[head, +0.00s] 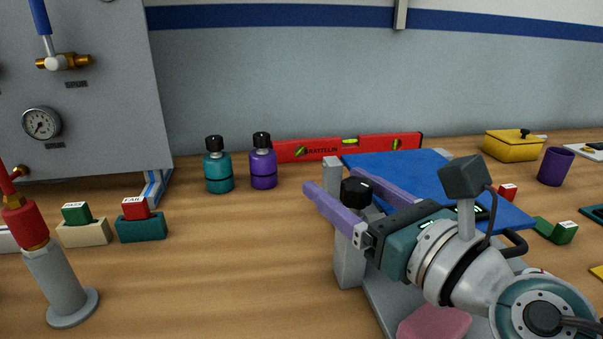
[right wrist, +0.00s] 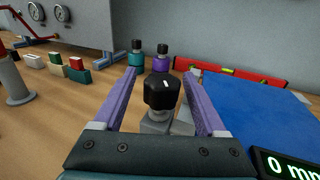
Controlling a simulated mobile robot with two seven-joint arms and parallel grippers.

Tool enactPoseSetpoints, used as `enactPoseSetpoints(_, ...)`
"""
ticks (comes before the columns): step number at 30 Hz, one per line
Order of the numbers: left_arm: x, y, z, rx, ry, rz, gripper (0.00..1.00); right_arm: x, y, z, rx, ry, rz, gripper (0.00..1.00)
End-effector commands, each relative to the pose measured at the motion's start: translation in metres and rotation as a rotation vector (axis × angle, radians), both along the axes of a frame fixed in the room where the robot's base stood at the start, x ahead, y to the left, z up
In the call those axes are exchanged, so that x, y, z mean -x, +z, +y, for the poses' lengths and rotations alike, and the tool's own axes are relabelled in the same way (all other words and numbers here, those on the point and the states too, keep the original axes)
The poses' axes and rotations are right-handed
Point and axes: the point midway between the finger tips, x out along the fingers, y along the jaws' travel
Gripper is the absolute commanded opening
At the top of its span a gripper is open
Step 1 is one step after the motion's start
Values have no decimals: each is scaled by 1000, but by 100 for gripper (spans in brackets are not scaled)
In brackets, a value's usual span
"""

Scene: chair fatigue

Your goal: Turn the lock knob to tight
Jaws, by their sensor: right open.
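The black lock knob (head: 356,191) sits on top of a grey upright post (head: 348,262) in the head view. In the right wrist view the knob (right wrist: 161,92) is faceted, with a short white mark on its top. My right gripper (head: 332,180) is open, with one purple finger on each side of the knob. The right wrist view shows gaps between the knob and both fingers, and the fingertips (right wrist: 159,73) reach past it. Any tight or loose marking is not readable. My left gripper is not in view.
A blue board (head: 395,166) lies just right of the post. Behind stand a teal bottle (head: 218,172), a purple bottle (head: 263,169) and a red spirit level (head: 380,146). A grey stand with a red top (head: 55,285) is at left.

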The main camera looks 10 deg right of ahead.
Motion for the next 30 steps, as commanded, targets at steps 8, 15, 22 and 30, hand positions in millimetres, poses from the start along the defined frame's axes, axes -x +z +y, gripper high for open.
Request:
enactPoseSetpoints(8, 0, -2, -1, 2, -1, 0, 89, -13, 0, 5, -1, 0, 1, 74)
enactPoseSetpoints(15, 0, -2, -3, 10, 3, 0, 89, -12, 0, 5, -1, -1, 0, 64)
enactPoseSetpoints(22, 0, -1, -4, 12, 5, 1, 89, -12, 0, 5, -1, -1, 0, 38)
enactPoseSetpoints(30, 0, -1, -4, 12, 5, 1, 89, -12, 0, 5, -1, -1, 0, 8)
